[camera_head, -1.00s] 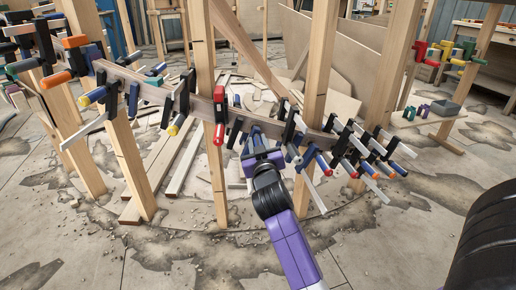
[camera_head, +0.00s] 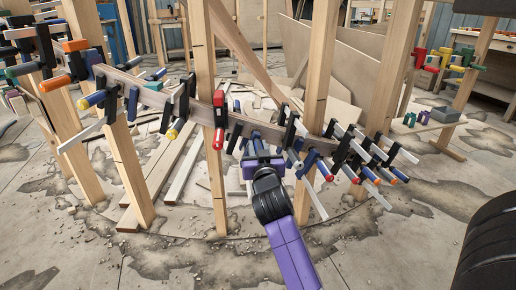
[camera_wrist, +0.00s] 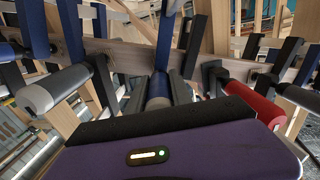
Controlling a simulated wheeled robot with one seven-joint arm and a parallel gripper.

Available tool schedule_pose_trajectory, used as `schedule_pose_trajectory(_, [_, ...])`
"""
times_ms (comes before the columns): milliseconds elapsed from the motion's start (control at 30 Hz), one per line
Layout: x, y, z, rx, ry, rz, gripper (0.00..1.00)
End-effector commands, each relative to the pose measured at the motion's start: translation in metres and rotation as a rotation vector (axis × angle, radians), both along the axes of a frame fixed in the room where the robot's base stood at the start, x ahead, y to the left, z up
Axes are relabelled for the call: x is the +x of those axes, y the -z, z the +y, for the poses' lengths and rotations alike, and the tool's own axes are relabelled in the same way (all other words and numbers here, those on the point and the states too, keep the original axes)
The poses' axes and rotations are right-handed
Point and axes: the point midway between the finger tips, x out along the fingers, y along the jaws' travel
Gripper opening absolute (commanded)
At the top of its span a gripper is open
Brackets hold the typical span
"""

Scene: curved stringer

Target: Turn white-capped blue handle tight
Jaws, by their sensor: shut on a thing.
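The blue handle (camera_wrist: 158,88) with a pale cap is in the middle of the wrist view, low on a clamp with a blue bar. My gripper (camera_wrist: 157,100) is shut on it, with dark fingers on either side; the pale end faces my palm. In the head view my purple-and-black gripper (camera_head: 262,158) reaches up to the curved stringer (camera_head: 240,122) from below. It hides most of the handle there, so the turn of the handle cannot be told.
Several clamps crowd the stringer right of my gripper. Wooden posts (camera_head: 208,190) stand along it.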

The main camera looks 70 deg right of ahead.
Motion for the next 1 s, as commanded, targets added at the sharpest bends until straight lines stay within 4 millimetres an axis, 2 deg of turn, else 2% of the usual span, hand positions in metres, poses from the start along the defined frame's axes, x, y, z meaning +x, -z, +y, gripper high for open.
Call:
schedule_pose_trajectory(33, [-0.001, 0.004, 0.0, 0.007, 0.001, 0.004, 0.3])
schedule_pose_trajectory(133, [-0.001, 0.003, 0.0, 0.005, 0.001, 0.003, 0.48])
schedule_pose_trajectory(533, [-0.003, 0.001, 0.005, 0.001, 0.0, 0.003, 0.48])
schedule_pose_trajectory(1000, [-0.036, 0.002, 0.059, 0.002, -0.001, 0.005, 0.48])
